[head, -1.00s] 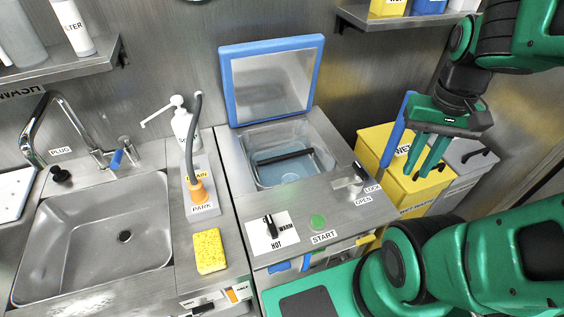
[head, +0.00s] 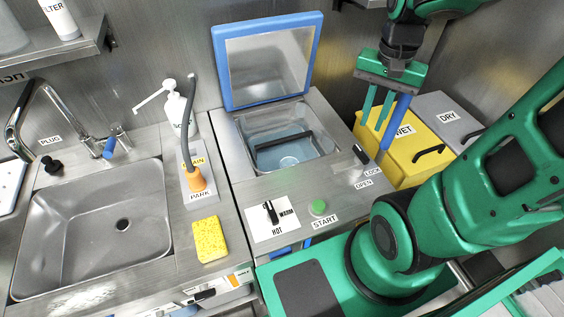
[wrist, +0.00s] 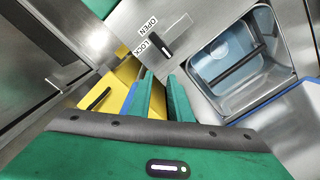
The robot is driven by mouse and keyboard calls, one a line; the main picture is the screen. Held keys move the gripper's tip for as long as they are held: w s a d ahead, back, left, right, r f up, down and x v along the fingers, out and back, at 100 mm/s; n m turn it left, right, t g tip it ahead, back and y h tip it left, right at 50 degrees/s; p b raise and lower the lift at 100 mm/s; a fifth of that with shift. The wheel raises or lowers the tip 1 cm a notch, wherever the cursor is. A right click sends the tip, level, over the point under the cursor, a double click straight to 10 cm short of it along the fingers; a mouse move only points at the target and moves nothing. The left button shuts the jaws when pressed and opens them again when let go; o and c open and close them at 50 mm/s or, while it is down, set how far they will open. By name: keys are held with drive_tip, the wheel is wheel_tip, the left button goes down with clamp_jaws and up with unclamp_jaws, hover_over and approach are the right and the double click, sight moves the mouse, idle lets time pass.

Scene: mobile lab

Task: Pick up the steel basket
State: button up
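The steel basket appears to be the metal-walled vessel in the open well of the washer; its rim (head: 247,128) and dark bar handle (head: 285,150) show in the head view. The handle also shows in the wrist view (wrist: 240,62). How much is basket and how much is well wall, I cannot tell. My gripper (head: 372,122) is right of the well and above the counter's right side, fingers pointing down, apart and empty. In the wrist view, my gripper (wrist: 161,82) shows a gap between its fingers, with the basket off to the right.
The washer's blue-framed lid (head: 268,60) stands open behind the well. A blue upright bar (head: 397,122) is close beside my fingers. A lock lever (head: 360,156) sits on the counter's right. Yellow WET bin (head: 415,155) and grey DRY bin (head: 447,117) are beyond. Sink (head: 95,225) is left.

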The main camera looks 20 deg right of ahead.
drive_tip(key=w+a+f+m, duration=0.4)
drive_tip(key=w+a+f, duration=0.15)
drive_tip(key=w, duration=0.45)
drive_tip(key=m+y, duration=0.1)
drive_tip(key=m, duration=0.3)
hover_over(284, 142)
drive_tip(key=d, duration=0.1)
drive_tip(key=f, duration=0.6)
drive_tip(key=shift+w+f, duration=0.3)
drive_tip(key=shift+w, duration=0.1)
wheel_tip(284, 142, down, 4)
drive_tip(key=shift+a+f, duration=0.15)
drive_tip(key=f, duration=0.6)
drive_tip(key=shift+a, duration=0.4)
drive_tip(key=shift+f, duration=0.1)
drive_tip(key=shift+c, duration=0.6)
clamp_jaws()
drive_tip(key=shift+w, duration=0.1)
